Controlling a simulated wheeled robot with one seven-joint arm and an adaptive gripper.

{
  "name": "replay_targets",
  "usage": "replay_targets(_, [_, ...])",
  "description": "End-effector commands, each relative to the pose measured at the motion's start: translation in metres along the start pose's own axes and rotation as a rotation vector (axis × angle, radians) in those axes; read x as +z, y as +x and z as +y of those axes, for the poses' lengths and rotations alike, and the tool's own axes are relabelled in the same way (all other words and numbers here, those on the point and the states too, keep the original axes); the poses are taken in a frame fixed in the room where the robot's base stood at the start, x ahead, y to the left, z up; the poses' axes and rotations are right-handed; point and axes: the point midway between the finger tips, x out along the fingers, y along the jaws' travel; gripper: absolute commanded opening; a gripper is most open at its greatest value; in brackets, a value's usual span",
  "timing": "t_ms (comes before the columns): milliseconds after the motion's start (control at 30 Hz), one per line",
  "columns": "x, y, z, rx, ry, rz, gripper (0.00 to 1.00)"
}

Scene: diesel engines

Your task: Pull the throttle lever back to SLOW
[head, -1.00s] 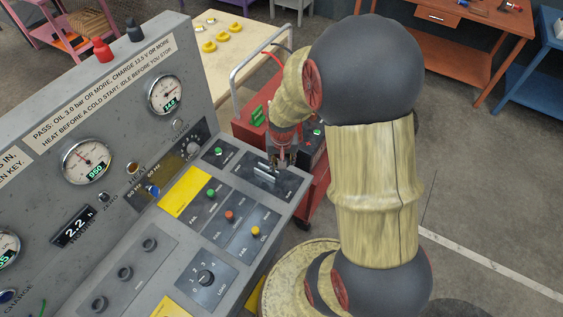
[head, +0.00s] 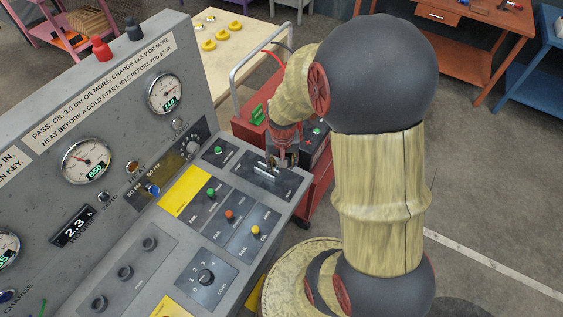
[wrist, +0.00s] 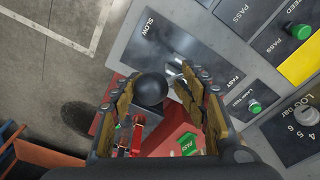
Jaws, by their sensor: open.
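The throttle lever shows in the wrist view as a black ball knob (wrist: 150,90) between the two fingers of my gripper (wrist: 158,100). The fingers are open, with a gap visible on the knob's right side. Bare metal parts (wrist: 176,68) show beside the knob on the dark throttle plate (wrist: 205,58), which reads SLOW at upper left and FAST at lower right. In the head view my gripper (head: 285,158) is over the throttle plate (head: 262,182), at the console's far right end, and hides the knob. The lever's exact setting is hard to tell.
A red cart (head: 318,170) stands close behind the console's end. A gauge (head: 87,160) reads about 850. Open floor lies to the right.

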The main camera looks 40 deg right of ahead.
Motion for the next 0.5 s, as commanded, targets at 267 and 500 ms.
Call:
replay_targets(267, [-0.009,-0.062,-0.001,-0.005,0.000,0.021,0.45])
replay_targets(500, [-0.011,-0.092,-0.001,-0.006,0.001,0.022,0.45])
